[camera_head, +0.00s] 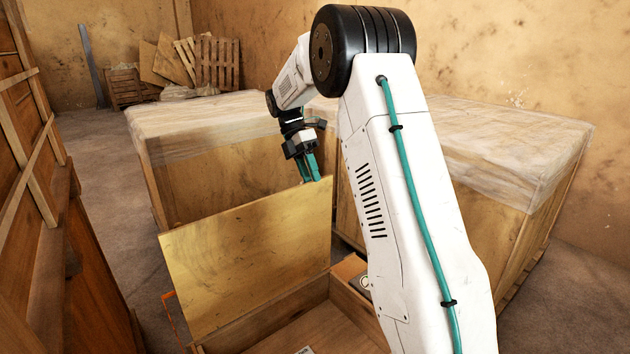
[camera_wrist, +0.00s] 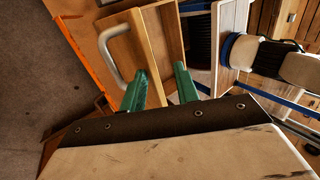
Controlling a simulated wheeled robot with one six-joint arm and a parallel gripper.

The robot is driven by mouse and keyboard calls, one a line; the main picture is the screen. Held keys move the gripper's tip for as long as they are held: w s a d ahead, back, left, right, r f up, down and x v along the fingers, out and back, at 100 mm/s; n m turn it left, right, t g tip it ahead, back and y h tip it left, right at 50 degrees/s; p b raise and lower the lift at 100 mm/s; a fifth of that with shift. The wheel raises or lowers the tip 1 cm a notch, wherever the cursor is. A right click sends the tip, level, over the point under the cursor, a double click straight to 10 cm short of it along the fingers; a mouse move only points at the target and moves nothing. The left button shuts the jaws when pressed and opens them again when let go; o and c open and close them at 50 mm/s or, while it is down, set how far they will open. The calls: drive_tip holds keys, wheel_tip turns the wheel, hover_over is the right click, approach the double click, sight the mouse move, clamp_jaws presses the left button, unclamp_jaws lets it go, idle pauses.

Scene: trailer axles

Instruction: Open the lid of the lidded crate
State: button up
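The lidded crate (camera_head: 338,310) stands low at the front centre of the head view, partly hidden by my arm. Its lid (camera_head: 250,255) is raised, standing steeply up from the left side of the box, and part of the inside shows. My gripper (camera_head: 314,180) is at the lid's upper right corner; I cannot tell whether it touches. In the wrist view the teal fingers (camera_wrist: 161,80) are apart with nothing clearly clamped between them. A grey bar handle (camera_wrist: 112,52) on a wooden face lies just beyond the left finger.
Large film-covered crates stand behind (camera_head: 210,115) and at right (camera_head: 540,150). A tall wooden structure (camera_head: 70,250) borders the left. Pallets (camera_head: 215,62) lean at the back wall. Bare floor (camera_head: 95,160) shows between the left structure and the crates.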

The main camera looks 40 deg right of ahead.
drive_tip(key=s+a, duration=0.1)
drive_tip(key=s, duration=0.2)
drive_tip(key=s+a, duration=0.1)
drive_tip(key=s, duration=0.1)
drive_tip(key=shift+a+r, duration=0.25)
drive_tip(key=shift+a, duration=0.05)
